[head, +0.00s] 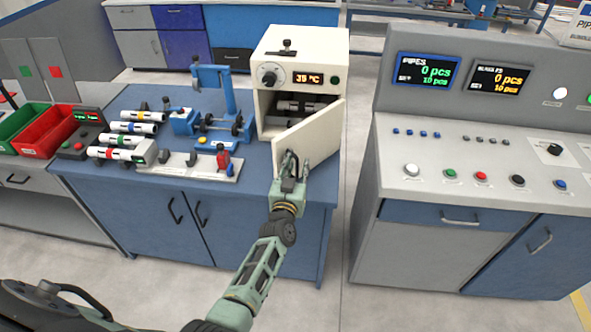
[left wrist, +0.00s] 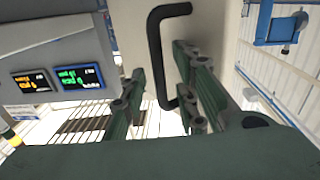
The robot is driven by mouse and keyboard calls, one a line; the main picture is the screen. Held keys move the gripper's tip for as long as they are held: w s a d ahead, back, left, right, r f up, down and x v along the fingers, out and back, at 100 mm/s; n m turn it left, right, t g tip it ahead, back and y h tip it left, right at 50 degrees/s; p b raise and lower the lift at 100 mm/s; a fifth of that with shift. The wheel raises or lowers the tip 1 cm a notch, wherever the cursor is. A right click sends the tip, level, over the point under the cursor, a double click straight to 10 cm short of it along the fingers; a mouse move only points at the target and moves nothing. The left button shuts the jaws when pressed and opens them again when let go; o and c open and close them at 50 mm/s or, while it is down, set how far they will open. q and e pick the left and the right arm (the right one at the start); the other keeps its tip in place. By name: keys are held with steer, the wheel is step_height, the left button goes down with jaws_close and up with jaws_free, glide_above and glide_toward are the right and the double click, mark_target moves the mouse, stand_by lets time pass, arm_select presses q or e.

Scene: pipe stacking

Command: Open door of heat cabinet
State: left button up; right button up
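The heat cabinet (head: 300,48) is a cream box on the blue workbench, with a knob and a display reading 35 °C. Its door (head: 320,124) stands partly open, swung out from the right side, and the dark inside shows. My left gripper (head: 296,160) is at the outer face of the door. In the left wrist view, the black door handle (left wrist: 156,50) lies between the two fingers of the left gripper (left wrist: 160,95), nearer the right-hand finger. The fingers are apart, with a gap beside the handle. My right gripper is out of view.
On the workbench left of the cabinet are a blue press-like device (head: 212,100), several banded pipes (head: 135,128) and a grey fixture (head: 185,165). A red bin (head: 45,128) is farther left. A control console (head: 460,165) stands right, across a narrow floor gap.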

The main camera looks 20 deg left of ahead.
arm_select(q)
steer(key=s+d, duration=0.1)
steer(key=s, duration=1.1)
steer(key=shift+d, duration=0.4)
